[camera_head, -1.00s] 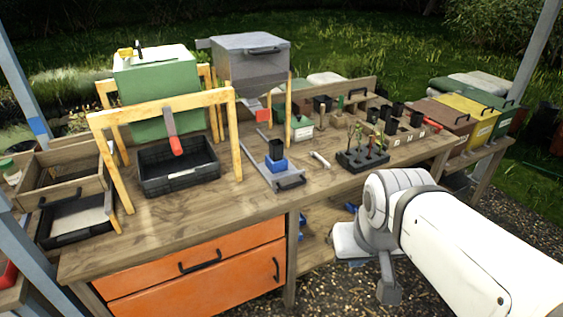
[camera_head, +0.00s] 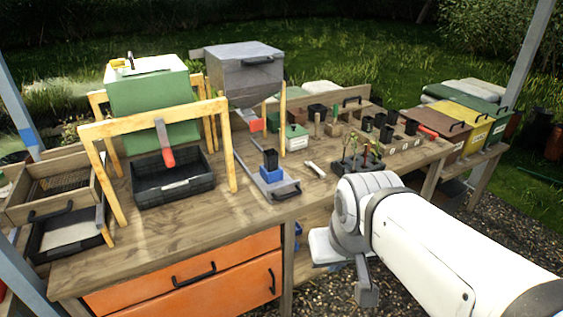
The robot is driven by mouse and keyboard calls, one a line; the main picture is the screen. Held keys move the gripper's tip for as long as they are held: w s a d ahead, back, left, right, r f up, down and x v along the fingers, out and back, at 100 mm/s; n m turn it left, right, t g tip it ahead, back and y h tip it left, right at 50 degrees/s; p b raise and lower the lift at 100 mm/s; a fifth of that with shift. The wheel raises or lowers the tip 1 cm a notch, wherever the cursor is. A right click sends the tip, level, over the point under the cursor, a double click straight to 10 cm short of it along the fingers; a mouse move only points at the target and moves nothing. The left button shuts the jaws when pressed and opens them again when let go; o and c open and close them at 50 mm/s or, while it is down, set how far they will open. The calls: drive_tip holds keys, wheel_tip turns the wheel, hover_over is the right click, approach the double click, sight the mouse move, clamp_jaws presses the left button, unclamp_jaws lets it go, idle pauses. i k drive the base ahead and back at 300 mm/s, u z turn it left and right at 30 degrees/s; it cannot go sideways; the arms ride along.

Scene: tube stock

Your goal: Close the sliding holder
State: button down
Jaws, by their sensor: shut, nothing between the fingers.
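The sliding holder (camera_head: 284,192) is a grey plate with a black handle at its front end, lying on the wooden bench near its front edge. A blue block (camera_head: 271,175) stands on it with a small black pot (camera_head: 270,158) in the block. The holder sits out in front of the grey hopper (camera_head: 243,75), with the pot clear of the hopper's red outlet (camera_head: 257,124). My white arm reaches in from the lower right, in front of the bench.
A black crate (camera_head: 172,195) under a wooden frame stands left of the holder. A small pale tool (camera_head: 315,169) and a black tray of seedlings (camera_head: 357,166) lie to its right. Orange drawers (camera_head: 190,275) are below the bench top (camera_head: 225,217).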

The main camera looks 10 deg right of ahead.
sight(273, 184)
drive_tip(key=i, duration=0.9)
drive_tip(key=u, duration=0.05)
